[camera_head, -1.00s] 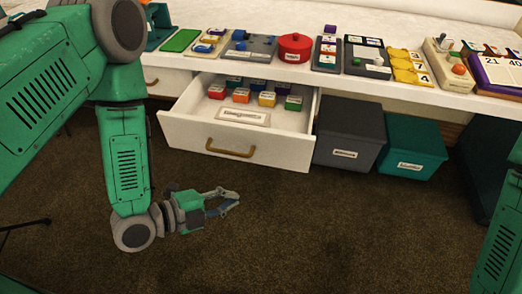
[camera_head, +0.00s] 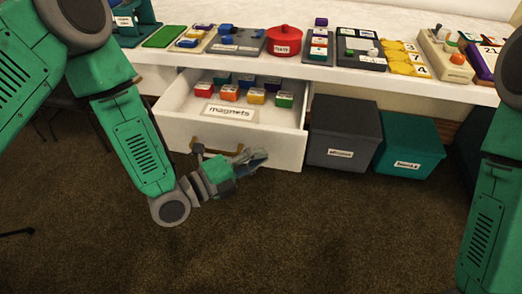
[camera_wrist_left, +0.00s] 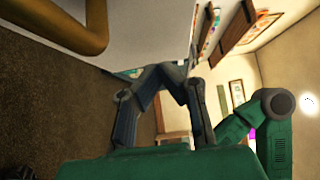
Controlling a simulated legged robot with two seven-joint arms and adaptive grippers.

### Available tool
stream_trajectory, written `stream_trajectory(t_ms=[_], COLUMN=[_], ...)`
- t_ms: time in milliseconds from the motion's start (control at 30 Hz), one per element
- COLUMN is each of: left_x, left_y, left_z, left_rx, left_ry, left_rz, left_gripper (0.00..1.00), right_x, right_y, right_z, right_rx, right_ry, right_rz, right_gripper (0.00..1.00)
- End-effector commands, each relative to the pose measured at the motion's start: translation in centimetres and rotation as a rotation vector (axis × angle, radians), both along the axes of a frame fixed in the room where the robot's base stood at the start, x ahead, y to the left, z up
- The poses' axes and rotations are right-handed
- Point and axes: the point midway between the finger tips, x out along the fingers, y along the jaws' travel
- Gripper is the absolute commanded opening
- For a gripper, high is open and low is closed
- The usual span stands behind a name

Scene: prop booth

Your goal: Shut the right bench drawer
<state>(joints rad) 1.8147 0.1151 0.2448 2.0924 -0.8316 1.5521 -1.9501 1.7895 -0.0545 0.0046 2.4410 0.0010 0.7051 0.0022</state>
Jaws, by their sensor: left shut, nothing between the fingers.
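The white bench drawer (camera_head: 280,146) stands pulled out under the bench. It holds several coloured blocks (camera_head: 229,94) and carries a label reading "magnets". Its brass handle (camera_head: 217,148) is partly hidden behind my left gripper (camera_head: 256,160). In the left wrist view the handle (camera_wrist_left: 88,38) shows large at the upper left, beside the drawer front (camera_wrist_left: 145,35). My left gripper is shut and empty, close to the drawer front just right of the handle; I cannot tell if it touches. Its fingers show in the left wrist view (camera_wrist_left: 160,82). My right gripper is out of view.
A grey lidded bin (camera_head: 343,133) and a teal bin (camera_head: 409,142) stand on the floor right of the drawer. The brown carpet (camera_head: 300,230) in front is clear.

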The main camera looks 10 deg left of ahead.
Motion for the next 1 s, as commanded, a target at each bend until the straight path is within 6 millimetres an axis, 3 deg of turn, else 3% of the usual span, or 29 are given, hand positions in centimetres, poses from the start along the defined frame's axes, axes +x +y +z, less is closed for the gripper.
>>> stream_trajectory(t_ms=[200, 767, 1000], left_x=[2.3, 3.0, 6.4], left_y=[0.0, 0.0, -0.2], left_z=[0.0, 0.0, 0.0], left_rx=[-0.001, 0.001, 0.000], left_ry=[-0.001, -0.001, -0.006], left_rz=[0.001, 0.000, 0.000], left_gripper=[0.00, 0.00, 0.00], right_x=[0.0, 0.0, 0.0], right_y=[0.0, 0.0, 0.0], right_z=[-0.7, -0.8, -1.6], right_rx=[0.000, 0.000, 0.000], right_ry=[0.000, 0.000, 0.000], right_rz=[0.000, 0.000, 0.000], right_gripper=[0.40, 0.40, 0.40])
